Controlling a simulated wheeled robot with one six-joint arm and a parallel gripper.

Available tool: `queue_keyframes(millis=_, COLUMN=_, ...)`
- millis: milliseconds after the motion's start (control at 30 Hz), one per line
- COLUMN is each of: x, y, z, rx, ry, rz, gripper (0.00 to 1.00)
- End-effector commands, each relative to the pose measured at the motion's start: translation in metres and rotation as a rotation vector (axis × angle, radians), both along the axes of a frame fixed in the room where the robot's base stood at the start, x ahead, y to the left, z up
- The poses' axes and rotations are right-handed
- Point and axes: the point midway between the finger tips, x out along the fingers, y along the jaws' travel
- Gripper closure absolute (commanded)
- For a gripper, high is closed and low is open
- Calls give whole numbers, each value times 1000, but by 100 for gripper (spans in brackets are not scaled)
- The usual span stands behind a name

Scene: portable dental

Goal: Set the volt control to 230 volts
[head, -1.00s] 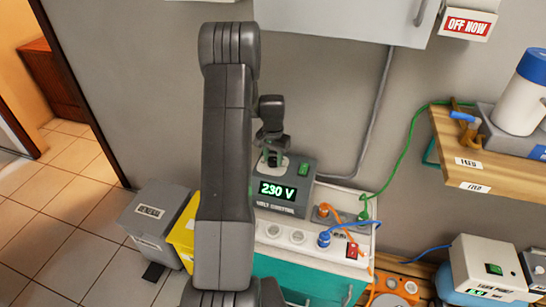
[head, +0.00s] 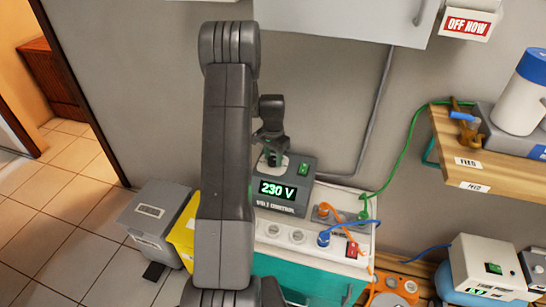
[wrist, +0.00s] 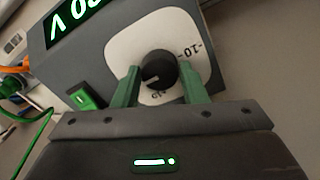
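The volt control (head: 281,205) is a dark grey box on the white-topped cabinet, and its lit green display (head: 277,191) reads 230 V. Its round black knob (wrist: 158,70) sits on a white dial plate (wrist: 125,45) with printed marks, partly covered by my fingers. My gripper (wrist: 158,66) has its two green fingers on either side of the knob, with small gaps seeming to show between fingers and knob. In the head view my gripper (head: 272,158) is over the knob at the box's top, and the fingers are small and dark there.
A green switch (head: 303,170) is on the box beside the knob, close to a finger in the wrist view. Orange and blue plugs (head: 324,238) and a red switch (head: 352,249) are on the cabinet top to the right. A wooden shelf (head: 480,176) juts out at right.

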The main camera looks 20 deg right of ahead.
Motion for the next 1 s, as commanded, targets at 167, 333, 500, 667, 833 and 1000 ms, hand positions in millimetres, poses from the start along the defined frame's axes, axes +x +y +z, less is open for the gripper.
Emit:
queue_keyframes(millis=167, x=0, y=0, z=0, rx=0, ry=-1, rz=0, gripper=41)
queue_keyframes(millis=333, x=0, y=0, z=0, rx=0, ry=0, rz=1, gripper=41)
queue_keyframes(millis=500, x=0, y=0, z=11, rx=0, ry=-1, rz=1, gripper=41)
queue_keyframes(millis=667, x=1, y=0, z=42, rx=-2, ry=-3, rz=1, gripper=41)
queue_keyframes(millis=833, x=1, y=0, z=83, rx=-2, ry=-5, rz=0, gripper=41)
queue_keyframes(millis=1000, x=0, y=0, z=115, rx=-1, ry=-3, rz=0, gripper=41)
